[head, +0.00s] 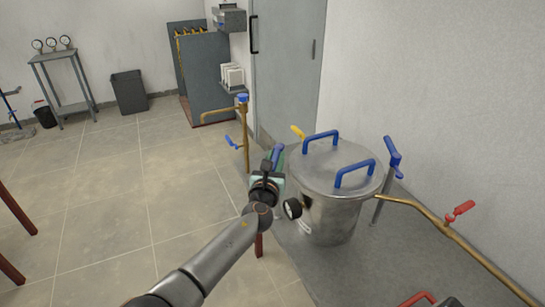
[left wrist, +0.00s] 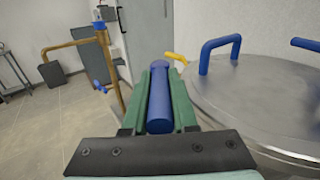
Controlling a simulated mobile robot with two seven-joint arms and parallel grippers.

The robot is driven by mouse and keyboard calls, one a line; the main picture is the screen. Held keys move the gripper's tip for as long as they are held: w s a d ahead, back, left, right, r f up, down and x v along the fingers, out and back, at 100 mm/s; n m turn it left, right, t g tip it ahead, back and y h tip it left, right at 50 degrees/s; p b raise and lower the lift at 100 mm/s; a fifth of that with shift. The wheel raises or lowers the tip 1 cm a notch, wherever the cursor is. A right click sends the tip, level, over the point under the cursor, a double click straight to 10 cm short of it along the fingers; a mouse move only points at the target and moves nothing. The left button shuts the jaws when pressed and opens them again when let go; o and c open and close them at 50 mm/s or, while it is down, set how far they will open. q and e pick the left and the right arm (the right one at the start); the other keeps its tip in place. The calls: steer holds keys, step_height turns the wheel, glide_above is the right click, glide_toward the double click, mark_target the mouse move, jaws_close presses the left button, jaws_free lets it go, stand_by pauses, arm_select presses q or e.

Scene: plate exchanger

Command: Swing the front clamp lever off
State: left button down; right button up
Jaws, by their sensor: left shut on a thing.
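A steel vessel (head: 325,215) with a round lid (head: 320,165) and two blue lid handles stands right of centre; the lid also shows in the left wrist view (left wrist: 270,105). My left gripper (head: 273,165) is at the vessel's left side, beside the rim. In the left wrist view its green fingers (left wrist: 160,85) are shut on a blue lever (left wrist: 160,100), which lies lengthwise between them. The lever's lower end and pivot are hidden by the gripper. A yellow lever (head: 298,132) stands at the rim's far side and shows in the left wrist view (left wrist: 176,57).
A brass pipe with a blue valve handle (head: 232,141) stands left of the vessel. To the right are a blue valve lever (head: 393,155) and a brass pipe (head: 430,215) with a red handle (head: 461,210). A wall is close behind. Floor at left is open.

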arm_select(q)
steer(key=shift+d+y, duration=0.1)
steer(key=shift+y, duration=0.4)
steer(key=c, duration=0.7)
jaws_free()
